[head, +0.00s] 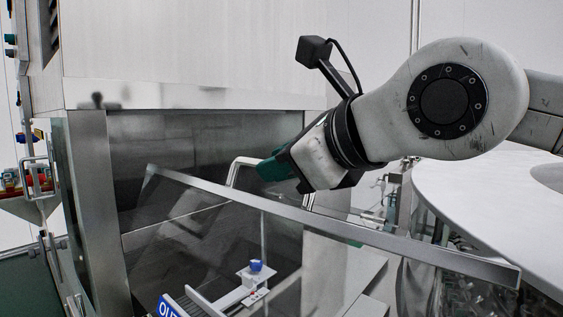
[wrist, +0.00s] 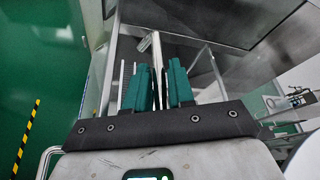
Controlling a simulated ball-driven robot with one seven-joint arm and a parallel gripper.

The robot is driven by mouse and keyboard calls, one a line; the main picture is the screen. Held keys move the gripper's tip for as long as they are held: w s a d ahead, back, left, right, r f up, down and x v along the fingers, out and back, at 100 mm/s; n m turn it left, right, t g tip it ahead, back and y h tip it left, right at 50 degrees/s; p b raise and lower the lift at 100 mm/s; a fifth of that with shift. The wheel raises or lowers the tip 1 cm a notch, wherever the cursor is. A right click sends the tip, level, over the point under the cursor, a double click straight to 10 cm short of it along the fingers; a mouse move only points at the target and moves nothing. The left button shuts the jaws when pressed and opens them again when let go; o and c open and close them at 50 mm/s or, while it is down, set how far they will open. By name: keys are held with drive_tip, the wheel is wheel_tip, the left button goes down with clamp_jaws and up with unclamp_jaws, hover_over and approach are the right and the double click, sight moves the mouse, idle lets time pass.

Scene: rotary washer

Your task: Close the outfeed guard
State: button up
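The outfeed guard is a see-through panel in a metal frame (head: 350,228). It stands tilted out from the washer's opening, its frame bar slanting down to the right. A pale bent handle (head: 236,172) rises from the guard; part of it is hidden behind my gripper. My gripper (head: 270,168) has green fingers and reaches the handle from the upper right. In the wrist view, the handle bar (wrist: 157,50) runs down between the two fingers (wrist: 160,75), with their dark pads close on both sides of it. The fingers look shut on the handle.
The washer's steel housing (head: 185,95) surrounds the dark opening. A white round table (head: 480,205) stands at the right. A blue sign (head: 167,308) and a small fixture with a blue part (head: 256,266) show low down. Green floor (wrist: 40,60) is open at left in the wrist view.

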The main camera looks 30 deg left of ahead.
drive_tip(key=shift+o, duration=1.4)
drive_tip(key=shift+d+r, duration=0.1)
drive_tip(key=shift+d, duration=0.05)
drive_tip(key=v, duration=1)
drive_tip(key=shift+s+d+r, duration=0.1)
drive_tip(key=shift+d, duration=0.1)
